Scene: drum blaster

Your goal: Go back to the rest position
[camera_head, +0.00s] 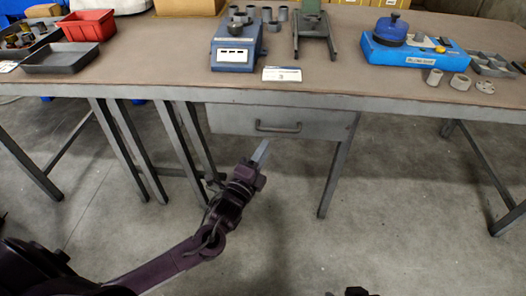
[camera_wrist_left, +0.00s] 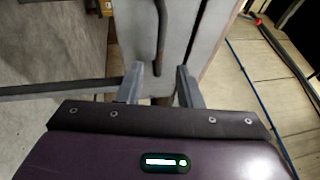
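My left gripper (camera_head: 262,151) reaches up from the lower left in the camera_head view and stands in front of the workbench, below its drawer. In the left wrist view its two grey fingers (camera_wrist_left: 158,86) are apart, with nothing between the tips. The grey drawer (camera_head: 235,121) with its handle (camera_head: 278,127) hangs under the bench top and looks closed. The handle also shows beyond the fingers in the left wrist view (camera_wrist_left: 160,35). My right gripper does not show; only a small dark part, perhaps of my right arm, shows at the bottom edge.
The workbench top (camera_head: 150,65) holds a red bin (camera_head: 87,25), a dark tray (camera_head: 60,58), a blue device (camera_head: 234,52), a grey-green stand (camera_head: 315,30) and a blue box (camera_head: 415,50). Bench legs (camera_head: 340,165) stand near my left gripper. The floor (camera_head: 400,220) is clear at the right.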

